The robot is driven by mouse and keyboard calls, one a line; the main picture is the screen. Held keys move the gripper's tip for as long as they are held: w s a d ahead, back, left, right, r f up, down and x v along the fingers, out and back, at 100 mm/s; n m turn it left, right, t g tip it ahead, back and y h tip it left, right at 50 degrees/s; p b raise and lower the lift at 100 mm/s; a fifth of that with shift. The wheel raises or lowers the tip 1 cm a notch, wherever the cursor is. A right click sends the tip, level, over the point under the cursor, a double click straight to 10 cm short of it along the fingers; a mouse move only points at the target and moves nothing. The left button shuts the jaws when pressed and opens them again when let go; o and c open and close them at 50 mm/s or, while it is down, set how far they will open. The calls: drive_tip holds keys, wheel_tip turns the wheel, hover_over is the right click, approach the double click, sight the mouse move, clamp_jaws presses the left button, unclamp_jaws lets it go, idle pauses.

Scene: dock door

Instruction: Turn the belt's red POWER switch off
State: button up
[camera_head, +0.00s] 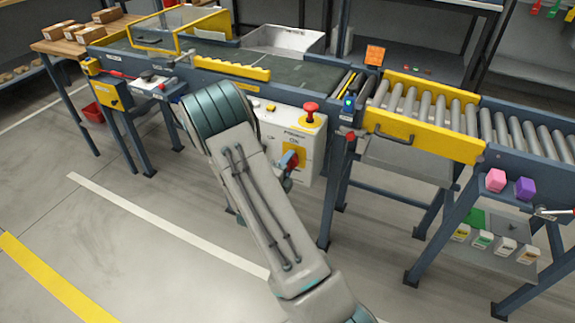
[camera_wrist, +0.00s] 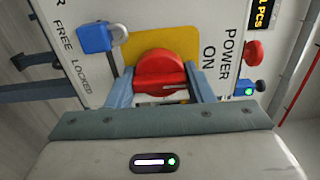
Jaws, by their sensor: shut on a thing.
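The red POWER switch (camera_wrist: 160,68) is a round knob on a yellow plate (camera_wrist: 140,42) on the white control box (camera_wrist: 183,18). The word ON is printed beside it. My gripper (camera_wrist: 160,84) is shut on the knob, with one finger on each side of it in the wrist view. In the head view the control box (camera_head: 268,122) hangs under the belt (camera_head: 300,72), and its yellow plate (camera_head: 291,157) shows beside my arm. My arm hides part of the box, and the switch is hard to make out there.
A blue padlock (camera_wrist: 94,38) hangs close to the switch, near the words FREE and LOCKED. A red mushroom button (camera_head: 310,107) stands on the box's upper part. Rollers (camera_head: 425,105) continue to the right. The floor (camera_head: 150,265) in front is clear.

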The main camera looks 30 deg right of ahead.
drive_tip(key=shift+o, duration=0.2)
drive_tip(key=m, duration=0.9)
drive_tip(key=shift+m, duration=0.3)
drive_tip(key=m+b, duration=0.2)
drive_tip(key=m, duration=0.2)
drive_tip(key=shift+f, duration=0.1)
drive_tip(key=shift+m+b, duration=0.8)
drive_tip(key=shift+m, duration=1.2)
drive_tip(key=o, duration=1)
drive_tip(key=shift+c, duration=0.2)
